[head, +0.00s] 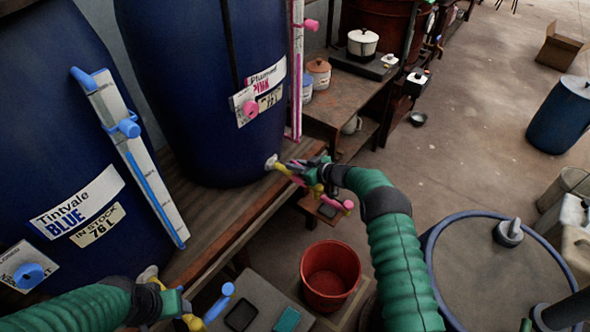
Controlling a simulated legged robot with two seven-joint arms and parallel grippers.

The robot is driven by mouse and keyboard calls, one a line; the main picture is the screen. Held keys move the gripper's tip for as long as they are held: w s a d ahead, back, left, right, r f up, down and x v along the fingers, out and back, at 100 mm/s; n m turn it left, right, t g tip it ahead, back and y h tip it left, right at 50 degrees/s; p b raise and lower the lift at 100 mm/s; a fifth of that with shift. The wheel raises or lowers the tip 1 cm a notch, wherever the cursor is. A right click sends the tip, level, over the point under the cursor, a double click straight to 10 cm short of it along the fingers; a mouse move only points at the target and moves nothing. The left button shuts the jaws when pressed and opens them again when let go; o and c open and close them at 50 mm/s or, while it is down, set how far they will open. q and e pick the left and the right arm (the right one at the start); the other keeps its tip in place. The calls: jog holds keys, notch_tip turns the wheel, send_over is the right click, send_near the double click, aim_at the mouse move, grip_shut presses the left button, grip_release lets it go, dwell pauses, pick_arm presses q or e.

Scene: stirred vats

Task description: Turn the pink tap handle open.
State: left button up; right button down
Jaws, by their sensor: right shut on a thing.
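The pink tap (272,162) comes out low on the blue vat labelled PINK, near the shelf edge. Its pink handle (347,206) shows just below my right gripper (318,180). My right gripper is at the tap and shut on the handle; the fingers and dark wrist hide part of the tap. My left gripper (180,308) is at the lower left, beside the blue tap (148,274) and its blue handle (228,289). Its fingers are too hidden to tell whether they are open or shut.
A red bucket (330,272) stands below and right of the pink tap. The blue vat labelled BLUE (50,130) stands at left on the wooden shelf (212,215). A large blue-rimmed drum (495,270) is at lower right. Open floor (465,130) lies beyond it.

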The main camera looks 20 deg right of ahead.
jog(key=shift+f, duration=0.2)
jog(key=shift+r+n+g, duration=0.2)
jog(key=shift+n+g, duration=0.1)
pick_arm(q)
jog(key=shift+f, duration=0.65)
pick_arm(e)
jog(key=c, duration=1.5)
grip_release()
jog(key=shift+d, duration=0.1)
pick_arm(q)
jog(key=shift+p+v, duration=0.65)
jog(key=shift+v, duration=0.15)
pick_arm(e)
jog(key=v, duration=1.6)
jog(key=shift+s+d+f, duration=0.2)
jog(key=shift+s+d, duration=0.15)
jog(key=shift+d, duration=0.1)
pick_arm(q)
jog(key=shift+w, duration=0.2)
